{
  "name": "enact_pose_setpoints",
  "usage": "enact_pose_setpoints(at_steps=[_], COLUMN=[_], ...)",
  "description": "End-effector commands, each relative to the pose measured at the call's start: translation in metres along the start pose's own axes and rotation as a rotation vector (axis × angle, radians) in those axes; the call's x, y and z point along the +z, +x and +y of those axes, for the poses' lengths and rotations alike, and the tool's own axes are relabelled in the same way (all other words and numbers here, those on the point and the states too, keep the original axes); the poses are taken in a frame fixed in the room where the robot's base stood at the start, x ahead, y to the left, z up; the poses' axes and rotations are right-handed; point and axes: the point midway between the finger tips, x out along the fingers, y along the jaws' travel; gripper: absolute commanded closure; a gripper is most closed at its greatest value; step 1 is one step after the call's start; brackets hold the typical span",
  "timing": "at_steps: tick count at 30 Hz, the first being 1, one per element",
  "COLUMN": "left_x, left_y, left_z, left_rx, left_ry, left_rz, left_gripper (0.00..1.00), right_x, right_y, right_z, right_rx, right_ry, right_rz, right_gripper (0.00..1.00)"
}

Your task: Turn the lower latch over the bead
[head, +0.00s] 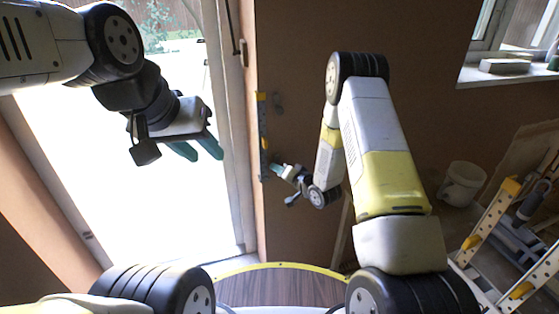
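A narrow dark upright strip with yellow parts (262,115) stands along the wall corner beside the glazed door. A small yellow piece (265,143) on its lower half may be the lower latch, but it is too small to tell how it is turned. The bead cannot be told apart from the wall edge. My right gripper (276,168), with teal fingertips, is close to the strip's lower end; contact and finger gap are unclear. My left gripper (197,151) hangs in front of the bright door, its two teal fingers apart and nothing between them.
The glazed door (165,215) fills the left. A white bucket (462,184) stands by the wall at right, with a yellow-and-white ladder (492,225) in front of it. A block (504,66) lies on the window sill (480,77). The wall between strip and bucket is bare.

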Motion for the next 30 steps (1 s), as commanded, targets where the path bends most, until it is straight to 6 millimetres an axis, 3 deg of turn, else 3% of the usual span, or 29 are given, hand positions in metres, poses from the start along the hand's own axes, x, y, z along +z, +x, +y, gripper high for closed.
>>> enact_pose_setpoints(at_steps=[19,30], left_x=[0.0,0.0], left_y=[0.0,0.0], left_z=[0.0,0.0], left_rx=[0.0,0.0], left_ry=[0.0,0.0], left_rz=[0.0,0.0], left_gripper=[0.64,0.64], right_x=[-0.0009,-0.001], right_y=[0.0001,0.0002], right_z=[-0.0015,-0.0021], right_rx=[0.023,0.116], right_ry=[-0.063,-0.29], right_rz=[0.002,0.002], right_gripper=[1.0,1.0])
